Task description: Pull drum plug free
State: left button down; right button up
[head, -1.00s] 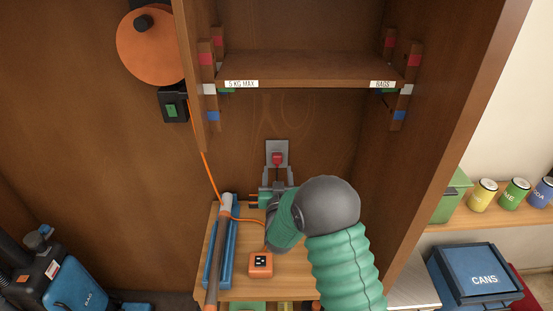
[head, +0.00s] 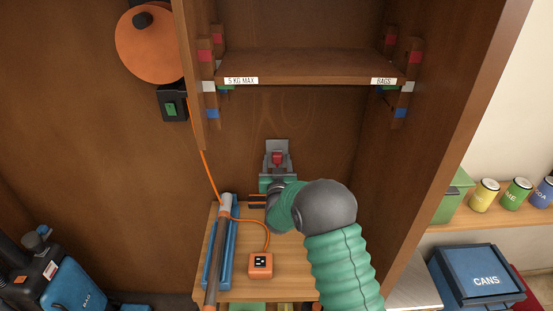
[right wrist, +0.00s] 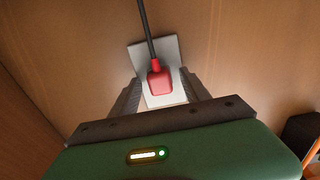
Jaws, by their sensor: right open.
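A red plug (head: 277,158) sits in a pale wall socket plate (head: 277,145) at the back of the cabinet, below the shelf. In the right wrist view the red plug (right wrist: 159,82) has a dark cord running from it to the top of the picture. My right gripper (head: 277,165) is open, its two fingers on either side of the plug, as the right wrist view (right wrist: 160,88) also shows. A gap shows between each finger and the plug, so the jaws do not grip it. My left gripper is not in view.
An orange cable drum (head: 152,42) hangs at the upper left; its orange cable runs down to an orange socket block (head: 260,265) on the lower board. A grey-tipped pole and blue rail (head: 220,250) stand left of my arm. A shelf (head: 310,70) is above.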

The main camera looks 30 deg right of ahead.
jog(key=shift+b, duration=0.3)
dwell(0.5)
grip_shut()
dwell(0.5)
jog(key=shift+s, duration=0.1)
jog(key=shift+v, duration=2.95)
